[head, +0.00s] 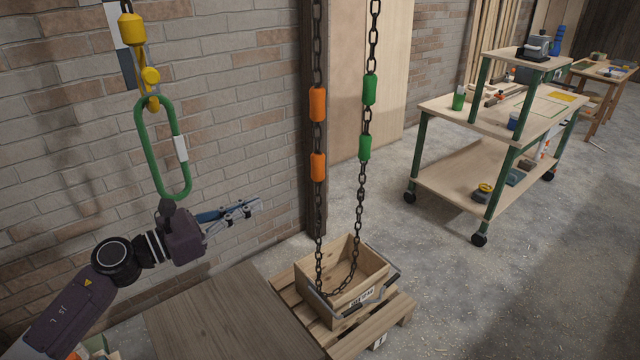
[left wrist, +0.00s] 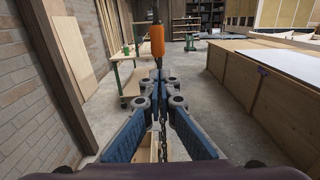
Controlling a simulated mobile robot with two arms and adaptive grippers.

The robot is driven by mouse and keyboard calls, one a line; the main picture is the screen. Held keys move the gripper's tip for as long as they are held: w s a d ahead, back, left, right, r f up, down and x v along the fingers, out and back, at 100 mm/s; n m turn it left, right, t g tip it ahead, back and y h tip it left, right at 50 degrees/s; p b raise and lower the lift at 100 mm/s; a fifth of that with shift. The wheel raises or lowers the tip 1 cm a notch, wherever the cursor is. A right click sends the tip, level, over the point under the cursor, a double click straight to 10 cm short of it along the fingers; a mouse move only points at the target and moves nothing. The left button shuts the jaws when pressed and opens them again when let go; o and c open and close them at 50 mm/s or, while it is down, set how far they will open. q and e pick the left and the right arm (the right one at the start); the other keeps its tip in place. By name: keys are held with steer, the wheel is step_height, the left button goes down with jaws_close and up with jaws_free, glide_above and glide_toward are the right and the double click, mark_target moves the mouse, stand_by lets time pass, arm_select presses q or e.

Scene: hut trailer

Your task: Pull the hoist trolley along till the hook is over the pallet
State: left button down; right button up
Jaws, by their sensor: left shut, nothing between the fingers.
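The yellow hook (head: 151,76) hangs at upper left from a yellow block (head: 132,29), with a long green ring (head: 140,135) on it. The trolley above is out of view. The pallet (head: 396,318) lies on the floor right of the hook, bearing an open wooden crate (head: 345,300). A chain loop with orange markers (head: 318,105) and green markers (head: 369,90) hangs down to the crate. My left gripper (head: 257,205) is shut and empty, left of the chain and apart from it. In the left wrist view its fingers (left wrist: 158,88) meet below an orange marker (left wrist: 157,40). My right gripper is out of view.
A brown wooden surface (head: 215,315) lies below my left gripper. A brick wall (head: 240,120) and a dark post (head: 314,205) stand behind. A wheeled green-legged bench (head: 450,120) stands at right. Floor is clear between pallet and bench.

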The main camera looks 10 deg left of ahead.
arm_select(q)
steer(key=p, duration=0.7)
glide_toward(313, 179)
steer(key=x, duration=0.7)
steer(key=shift+w, duration=0.1)
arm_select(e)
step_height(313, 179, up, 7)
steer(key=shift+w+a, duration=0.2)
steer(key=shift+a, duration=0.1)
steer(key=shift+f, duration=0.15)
